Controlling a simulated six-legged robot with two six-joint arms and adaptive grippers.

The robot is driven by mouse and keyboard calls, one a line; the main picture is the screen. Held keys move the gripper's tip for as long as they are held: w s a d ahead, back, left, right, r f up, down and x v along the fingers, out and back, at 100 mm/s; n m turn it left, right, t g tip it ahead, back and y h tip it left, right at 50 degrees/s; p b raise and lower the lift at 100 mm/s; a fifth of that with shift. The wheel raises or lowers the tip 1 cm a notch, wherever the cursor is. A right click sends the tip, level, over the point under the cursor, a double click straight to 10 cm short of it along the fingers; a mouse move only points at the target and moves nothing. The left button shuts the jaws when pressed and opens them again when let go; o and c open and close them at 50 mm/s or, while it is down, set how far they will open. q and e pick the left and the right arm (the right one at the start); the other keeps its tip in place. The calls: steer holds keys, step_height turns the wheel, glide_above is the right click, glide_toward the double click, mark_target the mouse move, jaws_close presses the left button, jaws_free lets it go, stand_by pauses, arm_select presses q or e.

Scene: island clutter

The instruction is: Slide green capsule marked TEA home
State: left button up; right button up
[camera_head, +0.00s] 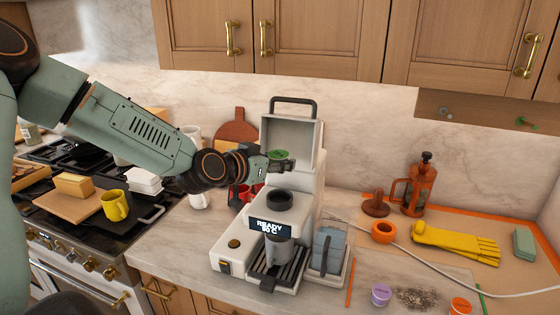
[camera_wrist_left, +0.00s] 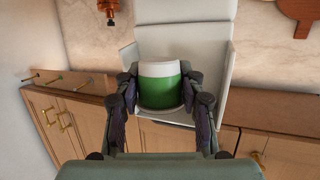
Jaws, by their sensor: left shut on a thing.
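My left gripper (camera_head: 283,166) is shut on the green capsule (camera_head: 277,154), which it holds in the air above the coffee machine (camera_head: 302,185). In the left wrist view the capsule (camera_wrist_left: 161,92) has a green body and a white band and sits between both fingers of the gripper (camera_wrist_left: 161,98). No TEA mark is readable. The machine's lid (camera_head: 290,137) stands raised behind the capsule. The round dark capsule opening (camera_head: 279,200) lies below the gripper, apart from the capsule. The display (camera_head: 270,228) reads READY. My right gripper is not in view.
A grey cup (camera_head: 278,250) stands on the drip tray. A purple capsule (camera_head: 381,295) and an orange capsule (camera_head: 460,306) are at the front right, near spilled grounds (camera_head: 415,298). The stove (camera_head: 75,245) is left.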

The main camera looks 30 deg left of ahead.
arm_select(q)
steer(key=shift+w+d+f+b, duration=0.1)
steer(key=shift+w+f+b, duration=0.25)
steer(key=shift+f+b, duration=0.35)
steer(key=shift+f, duration=0.5)
steer(key=f+b, duration=0.2)
steer(key=shift+s+f+b, duration=0.3)
steer(key=shift+s+b, duration=0.05)
steer(key=shift+f, duration=0.3)
steer(key=shift+w+f+b, duration=0.35)
steer(key=shift+w+b, duration=0.05)
steer(key=shift+s+r, duration=0.2)
steer(key=shift+s, duration=0.15)
steer(key=shift+w+f, duration=0.15)
steer(key=shift+w, duration=0.3)
steer(key=shift+s, duration=0.25)
